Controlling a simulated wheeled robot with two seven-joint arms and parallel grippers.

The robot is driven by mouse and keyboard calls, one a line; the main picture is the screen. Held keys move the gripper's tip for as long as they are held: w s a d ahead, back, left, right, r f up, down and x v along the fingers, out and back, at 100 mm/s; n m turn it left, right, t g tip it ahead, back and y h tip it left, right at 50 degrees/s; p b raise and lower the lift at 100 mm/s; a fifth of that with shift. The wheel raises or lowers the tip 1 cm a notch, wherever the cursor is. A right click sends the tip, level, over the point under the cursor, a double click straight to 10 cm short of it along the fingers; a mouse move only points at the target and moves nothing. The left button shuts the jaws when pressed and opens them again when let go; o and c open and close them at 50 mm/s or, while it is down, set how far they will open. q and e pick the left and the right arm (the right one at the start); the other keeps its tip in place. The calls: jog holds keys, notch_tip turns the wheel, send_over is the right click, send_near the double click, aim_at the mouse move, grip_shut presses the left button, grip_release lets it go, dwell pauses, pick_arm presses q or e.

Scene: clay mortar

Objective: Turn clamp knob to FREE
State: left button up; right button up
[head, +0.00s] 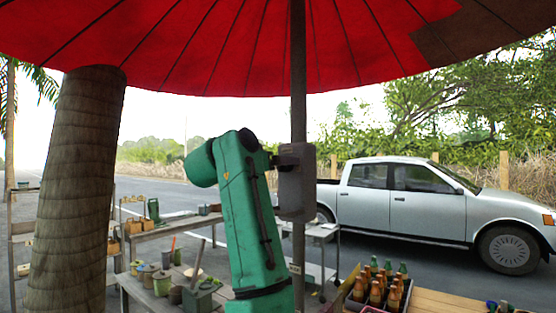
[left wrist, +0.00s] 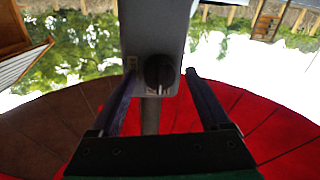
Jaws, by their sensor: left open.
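The clamp is a grey box (head: 297,182) fixed on the umbrella pole. In the left wrist view, which looks upside down, the grey box (left wrist: 153,25) hangs from the top. Its dark round knob (left wrist: 159,71) has a pale pointer mark towards the bottom of that picture. A small label beside the knob is too small to read. My left gripper (left wrist: 160,76) is open, with one finger on each side of the knob and gaps visible. In the head view my green left arm rises to the box, with the left gripper (head: 275,160) at its left side. My right gripper is not in view.
The umbrella pole (head: 298,110) carries a red canopy (head: 220,50) overhead. A palm trunk (head: 78,190) stands at left. A table with pots (head: 162,283) is left of my arm. A bottle crate (head: 378,290) stands at lower right. A silver pickup (head: 420,205) is parked behind.

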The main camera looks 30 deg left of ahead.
pick_arm(q)
grip_shut()
jog(key=shift+f+m+t+h+b, duration=0.1)
jog(key=shift+m+h+b, duration=0.3)
jog(key=shift+m, duration=2.75)
jog(key=shift+f+m+t+h+b, duration=0.1)
jog(key=shift+m+b, duration=0.55)
jog(key=shift+m, duration=2.45)
jog(key=shift+f+m+t+h+b, duration=0.15)
jog(key=shift+m+b, duration=0.35)
jog(key=shift+m, duration=2.65)
